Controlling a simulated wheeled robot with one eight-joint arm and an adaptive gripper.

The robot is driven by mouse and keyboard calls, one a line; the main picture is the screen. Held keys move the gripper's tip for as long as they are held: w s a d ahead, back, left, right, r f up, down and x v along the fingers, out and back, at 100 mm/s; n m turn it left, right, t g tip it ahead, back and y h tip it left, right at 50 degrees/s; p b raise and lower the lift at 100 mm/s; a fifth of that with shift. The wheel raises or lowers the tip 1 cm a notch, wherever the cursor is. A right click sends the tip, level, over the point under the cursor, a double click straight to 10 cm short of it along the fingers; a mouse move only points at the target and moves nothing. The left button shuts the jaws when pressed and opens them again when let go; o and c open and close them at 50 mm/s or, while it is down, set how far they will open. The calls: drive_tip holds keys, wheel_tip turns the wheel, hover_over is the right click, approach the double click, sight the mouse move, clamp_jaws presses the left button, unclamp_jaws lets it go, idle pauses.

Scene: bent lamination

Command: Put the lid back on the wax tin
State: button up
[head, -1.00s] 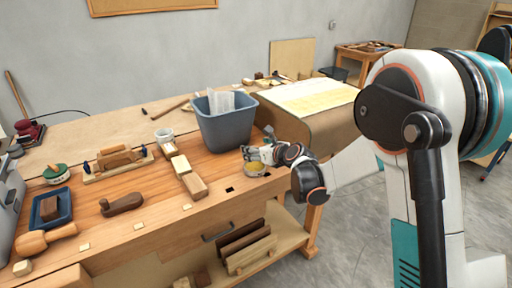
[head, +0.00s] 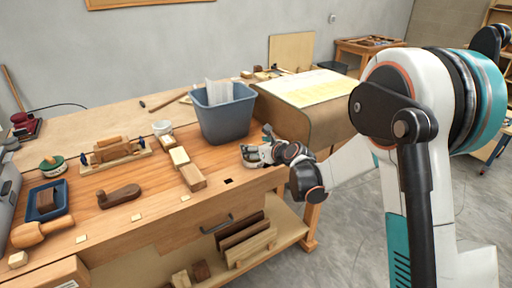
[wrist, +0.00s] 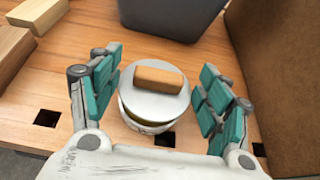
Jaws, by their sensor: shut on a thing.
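The wax tin (wrist: 150,128) stands on the workbench by the dark square holes in the top. The lid (wrist: 135,100), a grey disc with a wooden block handle (wrist: 158,80), is over the tin's mouth. A strip of yellow shows under its near and left edge, and whether it is fully seated I cannot tell. In the head view my gripper (head: 250,155) is low over the bench and mostly hides the tin.
A blue-grey bin (head: 225,115) stands just behind my gripper, and a curved brown panel form (head: 290,115) is close on the right. Wooden blocks (head: 192,178) lie to the left. A white cup (head: 162,128) and several tools are farther left.

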drive_tip(key=shift+f, duration=0.15)
drive_tip(key=shift+f+b, duration=0.35)
drive_tip(key=shift+b, duration=0.05)
drive_tip(key=shift+f+b, duration=0.7)
idle(1.5)
drive_tip(key=o, duration=0.9)
drive_tip(key=shift+o, duration=0.2)
drive_tip(key=shift+r, duration=0.15)
drive_tip(key=shift+r+p, duration=2.15)
drive_tip(key=shift+r, duration=1.25)
